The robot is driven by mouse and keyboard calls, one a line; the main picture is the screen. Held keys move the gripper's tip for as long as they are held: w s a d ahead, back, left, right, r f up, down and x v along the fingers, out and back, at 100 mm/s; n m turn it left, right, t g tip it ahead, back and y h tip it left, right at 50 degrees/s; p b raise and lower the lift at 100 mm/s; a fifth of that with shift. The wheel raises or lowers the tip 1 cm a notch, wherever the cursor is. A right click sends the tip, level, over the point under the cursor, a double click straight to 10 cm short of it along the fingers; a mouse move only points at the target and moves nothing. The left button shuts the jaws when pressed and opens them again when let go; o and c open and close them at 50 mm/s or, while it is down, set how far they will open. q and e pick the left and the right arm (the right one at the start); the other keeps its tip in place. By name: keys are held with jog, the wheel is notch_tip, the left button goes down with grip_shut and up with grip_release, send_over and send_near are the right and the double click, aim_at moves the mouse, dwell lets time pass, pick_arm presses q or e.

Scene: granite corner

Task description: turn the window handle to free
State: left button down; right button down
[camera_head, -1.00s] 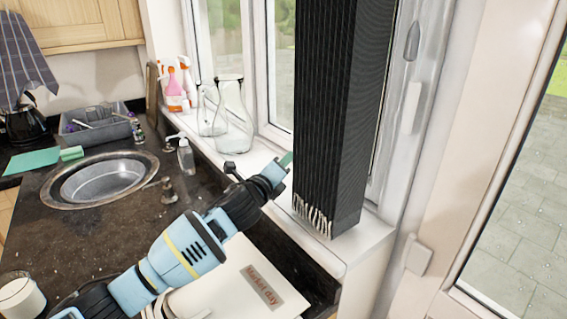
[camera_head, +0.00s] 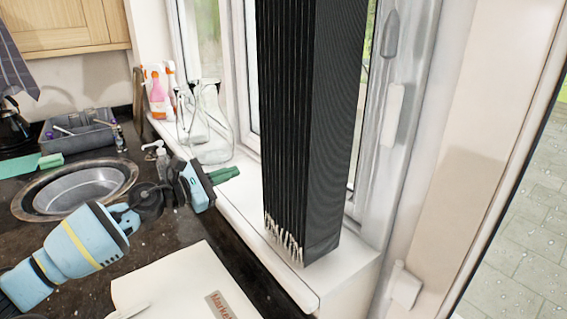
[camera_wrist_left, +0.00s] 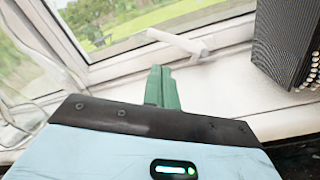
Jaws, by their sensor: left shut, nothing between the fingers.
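A white window handle (camera_wrist_left: 180,42) shows in the left wrist view, on the lower rail of the window frame, with its lever lying roughly sideways across the rail. I cannot make out this handle in the head view. My left gripper (camera_head: 225,174) is over the white sill, between the glass jugs and the black blind stack. Its green fingers are together and empty. In the left wrist view the fingers (camera_wrist_left: 162,85) point at the window, with their tips just below the handle in the picture. I cannot tell whether they touch it. My right gripper is out of view.
The tall black pleated stack (camera_head: 312,130) stands on the sill right of the gripper. Glass jugs (camera_head: 205,125) and spray bottles (camera_head: 158,90) stand to the left. A soap bottle (camera_head: 162,160) and the sink (camera_head: 75,190) are nearby. A cream board (camera_head: 175,285) lies in front.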

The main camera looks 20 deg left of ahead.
pick_arm(q)
jog(key=shift+a+f+m+g, duration=0.1)
jog(key=shift+f+m+g, duration=0.05)
jog(key=shift+m+g, duration=0.2)
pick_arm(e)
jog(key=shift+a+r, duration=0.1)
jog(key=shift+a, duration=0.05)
